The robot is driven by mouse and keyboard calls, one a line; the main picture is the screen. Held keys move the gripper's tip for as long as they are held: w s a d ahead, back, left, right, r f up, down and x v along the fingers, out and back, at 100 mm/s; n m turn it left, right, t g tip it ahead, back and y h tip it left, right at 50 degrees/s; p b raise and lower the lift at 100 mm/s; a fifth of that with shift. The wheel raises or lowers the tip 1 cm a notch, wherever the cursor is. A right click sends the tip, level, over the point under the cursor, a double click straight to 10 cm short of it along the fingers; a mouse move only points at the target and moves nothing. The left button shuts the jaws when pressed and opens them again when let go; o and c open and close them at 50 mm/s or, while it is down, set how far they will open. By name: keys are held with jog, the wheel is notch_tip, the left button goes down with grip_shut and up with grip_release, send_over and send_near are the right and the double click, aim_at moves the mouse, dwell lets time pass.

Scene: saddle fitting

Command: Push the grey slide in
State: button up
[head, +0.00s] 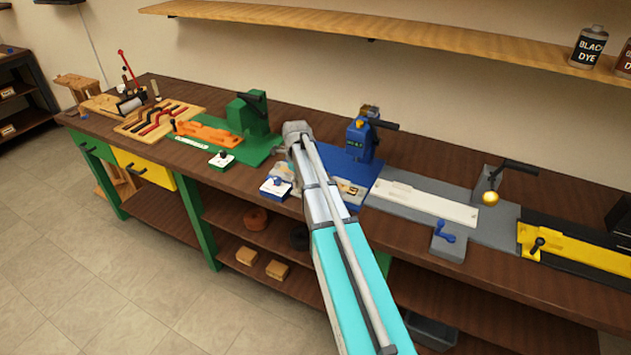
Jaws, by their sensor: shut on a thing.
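The blue station (370,165) stands mid-bench, with a blue upright block and a black lever. A pale grey piece, which looks like part of the grey slide (349,191), shows on its blue base just right of my arm. My arm hides most of the slide.
To the left is a green station (252,115) with an orange slide (208,134). To the right are a grey station (495,230) with a long cream strip (425,204) and a yellow station (580,250). A wooden shelf (370,25) runs above the bench.

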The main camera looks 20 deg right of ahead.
jog(key=shift+w+d, duration=0.1)
jog(key=shift+w+d, duration=0.45)
jog(key=shift+d, duration=0.15)
jog(key=shift+w+d, duration=0.5)
jog(key=shift+d, duration=0.15)
jog(key=shift+w+d, duration=0.1)
dwell(0.4)
jog(key=shift+w+d, duration=0.45)
jog(key=shift+d, duration=0.15)
jog(key=shift+w+d, duration=0.5)
jog(key=shift+d, duration=0.15)
jog(key=shift+w+d, duration=0.1)
dwell(0.4)
